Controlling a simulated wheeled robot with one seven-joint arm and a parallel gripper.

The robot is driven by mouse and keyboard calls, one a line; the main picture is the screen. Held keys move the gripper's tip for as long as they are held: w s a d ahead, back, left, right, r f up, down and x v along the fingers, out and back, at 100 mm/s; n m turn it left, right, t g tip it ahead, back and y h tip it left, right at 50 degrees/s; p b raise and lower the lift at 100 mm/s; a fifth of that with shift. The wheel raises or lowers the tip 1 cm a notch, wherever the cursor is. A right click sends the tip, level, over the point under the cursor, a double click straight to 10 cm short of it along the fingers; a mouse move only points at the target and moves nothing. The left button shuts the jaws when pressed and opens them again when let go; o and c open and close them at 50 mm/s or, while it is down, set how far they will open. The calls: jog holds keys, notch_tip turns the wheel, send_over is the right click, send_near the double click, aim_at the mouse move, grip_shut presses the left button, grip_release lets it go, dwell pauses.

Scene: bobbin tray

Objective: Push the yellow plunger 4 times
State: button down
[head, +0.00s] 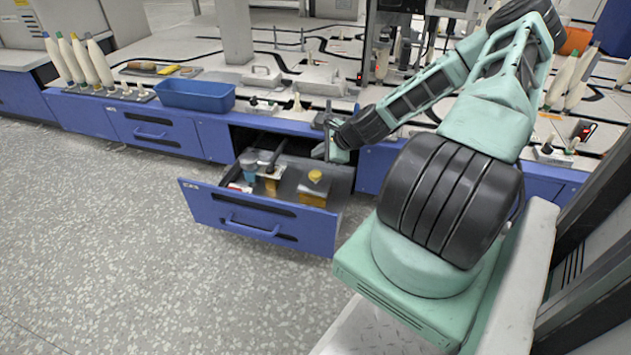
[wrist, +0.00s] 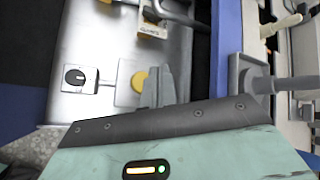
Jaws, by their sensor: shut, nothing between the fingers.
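The yellow plunger (head: 315,176) is a round yellow cap in the right part of the open blue drawer (head: 262,222). In the wrist view the plunger (wrist: 139,81) shows as a yellow disc on a pale square plate. My gripper (head: 326,148) is above the drawer's right rear part, a little behind and right of the plunger in the head view. Its closed grey fingers (wrist: 158,84) appear just right of the yellow disc in the wrist view, with nothing between them. I cannot tell whether they touch the plunger; its right edge is close to the fingers.
A black dial (wrist: 75,77) sits on a pale plate beside the plunger. Another yellowish labelled block (head: 271,180) and a blue cup (head: 248,165) stand further left in the drawer. A blue bin (head: 195,95) is on the counter. The floor before the drawer is clear.

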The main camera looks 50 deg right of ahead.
aim_at(315, 173)
notch_tip(315, 173, down, 3)
jog(key=shift+r+b, duration=0.1)
jog(key=shift+b, duration=1)
jog(key=shift+f, duration=0.95)
jog(key=shift+f, duration=0.2)
jog(key=shift+f, duration=0.2)
jog(key=shift+f+b, duration=0.4)
jog(key=shift+f, duration=0.6)
dwell(1.2)
jog(key=shift+r, duration=0.1)
jog(key=shift+r+p, duration=1.35)
jog(key=shift+p, duration=0.15)
